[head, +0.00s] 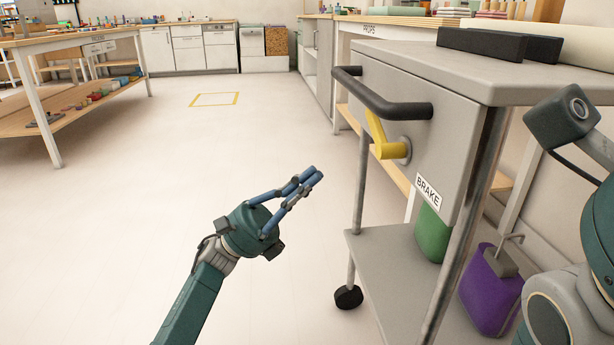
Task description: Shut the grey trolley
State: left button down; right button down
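The grey trolley (545,78) stands at the right, with a flat top, a front panel and a lower shelf. A dark bar handle (385,103) sticks out from its front panel. Below the handle is a yellow lever (393,150) on a round grey mount, angled up and to the left. A white label reading BRAKE (428,192) is beneath it. No open door or drawer shows on the visible faces. My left gripper (316,172) is in front of the trolley, left of the lever and apart from it. Its blue fingers are together, with nothing seen between them. My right gripper is out of view.
Dark blocks (482,43) lie on the trolley top. A caster (348,297) shows below. A wooden workbench (70,42) is at the left; open floor lies between.

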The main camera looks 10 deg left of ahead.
aim_at(455, 97)
jog(key=k+j, duration=0.1)
jog(key=j, duration=1.35)
jog(key=k+j, duration=0.15)
jog(key=j, duration=0.6)
